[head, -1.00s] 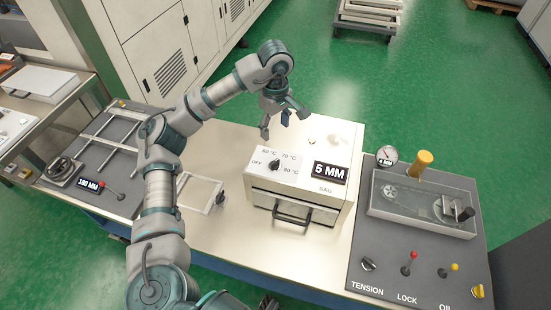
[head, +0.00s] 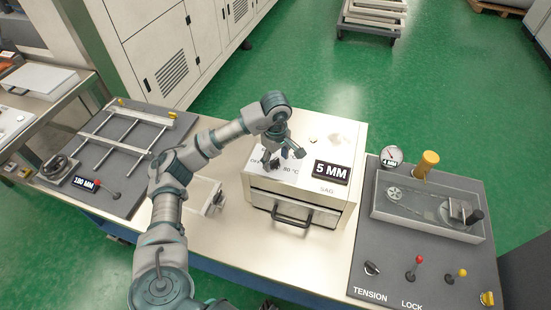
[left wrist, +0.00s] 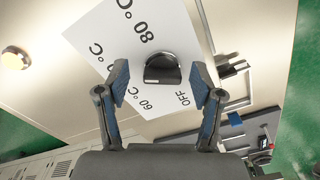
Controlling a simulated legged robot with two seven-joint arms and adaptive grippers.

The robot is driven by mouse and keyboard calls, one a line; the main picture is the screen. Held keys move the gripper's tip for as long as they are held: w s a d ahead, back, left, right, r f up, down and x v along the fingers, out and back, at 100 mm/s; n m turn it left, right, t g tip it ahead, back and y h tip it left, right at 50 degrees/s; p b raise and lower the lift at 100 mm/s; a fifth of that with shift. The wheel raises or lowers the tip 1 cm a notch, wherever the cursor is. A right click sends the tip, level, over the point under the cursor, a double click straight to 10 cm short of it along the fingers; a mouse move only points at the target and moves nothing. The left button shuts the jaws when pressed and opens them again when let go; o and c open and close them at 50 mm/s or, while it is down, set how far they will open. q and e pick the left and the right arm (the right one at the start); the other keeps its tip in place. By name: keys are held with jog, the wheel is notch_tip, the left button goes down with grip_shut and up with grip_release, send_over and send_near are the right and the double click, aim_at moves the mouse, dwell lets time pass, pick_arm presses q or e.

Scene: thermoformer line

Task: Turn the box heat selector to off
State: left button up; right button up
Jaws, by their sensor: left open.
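The box heat selector is a black knob (left wrist: 162,68) on a white label plate (left wrist: 130,45) on top of the cream box (head: 345,140). The plate reads OFF, 60, 70 and 80 °C. In the left wrist view the knob lies between the fingertips of my left gripper (left wrist: 161,80), with a gap visible on each side. The gripper is open and holds nothing. In the head view my left gripper (head: 284,157) is over the plate and hides part of the knob and the labels. I cannot tell which mark the knob points to.
The box has a front drawer handle (head: 291,218) and a 5 MM display (head: 331,172). A grey panel with levers and a clear-covered gauge unit (head: 430,210) stands right. A frame rig (head: 125,135) with a 180 MM display (head: 86,183) stands left.

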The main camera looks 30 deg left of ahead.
pick_arm(q)
jog(key=shift+a, duration=0.1)
jog(key=shift+c, duration=1.4)
jog(key=shift+a, duration=0.4)
jog(key=c, duration=0.9)
jog(key=shift+o, duration=0.2)
